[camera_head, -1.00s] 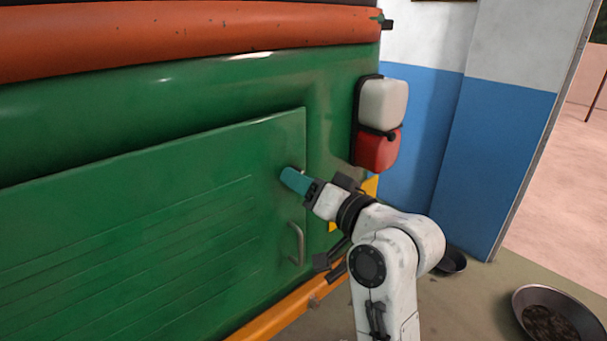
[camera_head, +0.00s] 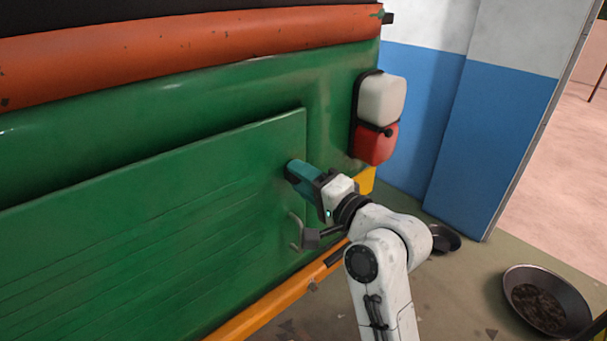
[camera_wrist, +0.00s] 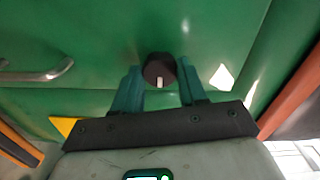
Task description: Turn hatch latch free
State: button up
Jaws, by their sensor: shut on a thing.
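The green hatch (camera_head: 150,215) is a flat panel on the back of the green vehicle and lies flush in the head view. Its latch (camera_wrist: 159,66) is a dark round knob with a short pale mark, seen between my fingertips in the wrist view. The mark stands nearly upright there. My gripper (camera_head: 293,169) has teal fingers and reaches the hatch's upper right edge; it also shows in the wrist view (camera_wrist: 160,80). The fingers are shut on the latch from both sides. In the head view the fingers hide most of the latch.
A metal handle (camera_head: 296,231) sits just below my gripper, partly behind my arm; it shows at the left in the wrist view (camera_wrist: 40,76). A white and red lamp (camera_head: 378,120) is to the right. Dark pans (camera_head: 520,272) lie on the floor.

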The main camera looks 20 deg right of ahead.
jog(key=shift+d, duration=0.1)
dwell(0.4)
jog(key=o, duration=1.1)
jog(key=shift+c, duration=0.2)
jog(key=b+v, duration=0.2)
jog(key=v, duration=0.8)
jog(key=shift+s, duration=0.4)
jog(key=shift+d, duration=0.1)
jog(key=s+d+f+n+g+h, duration=0.1)
jog(key=s+f+n+g+h, duration=0.2)
jog(key=f, duration=0.8)
jog(key=s+d+f+n+g, duration=0.1)
jog(key=s+f+n+g, duration=0.35)
jog(key=f, duration=0.65)
jog(key=s+d+f+n+g+h, duration=0.1)
jog(key=s+f+g, duration=0.3)
jog(key=s, duration=0.6)
jog(key=s+d+f+n+g+h, duration=0.1)
jog(key=s+f+n+g, duration=0.2)
jog(key=s+f, duration=0.5)
jog(key=shift+s+f+g+h, duration=0.35)
jog(key=shift+s+g+h, duration=0.05)
jog(key=shift+s+g, duration=0.5)
